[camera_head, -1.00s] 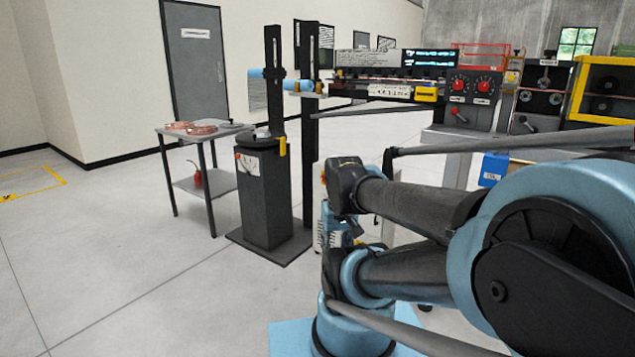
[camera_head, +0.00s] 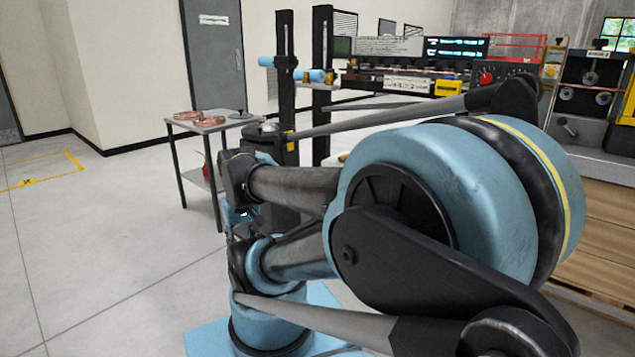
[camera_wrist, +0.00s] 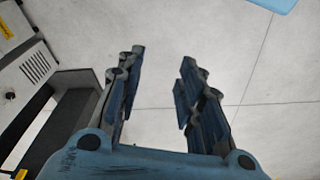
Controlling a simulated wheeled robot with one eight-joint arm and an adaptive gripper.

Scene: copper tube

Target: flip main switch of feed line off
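The feed line machine (camera_head: 395,72) stands at the back right in the head view, with a lit display (camera_head: 457,47) on top. One red rotary knob (camera_head: 486,77) shows on its dark panel. My arm covers the rest of that panel, and I cannot tell which control is the main switch. My gripper (camera_wrist: 160,58) shows in the wrist view with its two blue-and-dark fingers apart and nothing between them. It is over bare floor, and no switch shows in that view. I cannot make out the gripper clearly in the head view.
A small table (camera_head: 212,124) with copper coils stands at the left back, next to dark posts (camera_head: 285,45). A grey-and-black machine (camera_head: 588,85) stands at the right, above wooden boards (camera_head: 600,222). A light-coloured box (camera_wrist: 25,65) is at the wrist view's left. Floor at left is clear.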

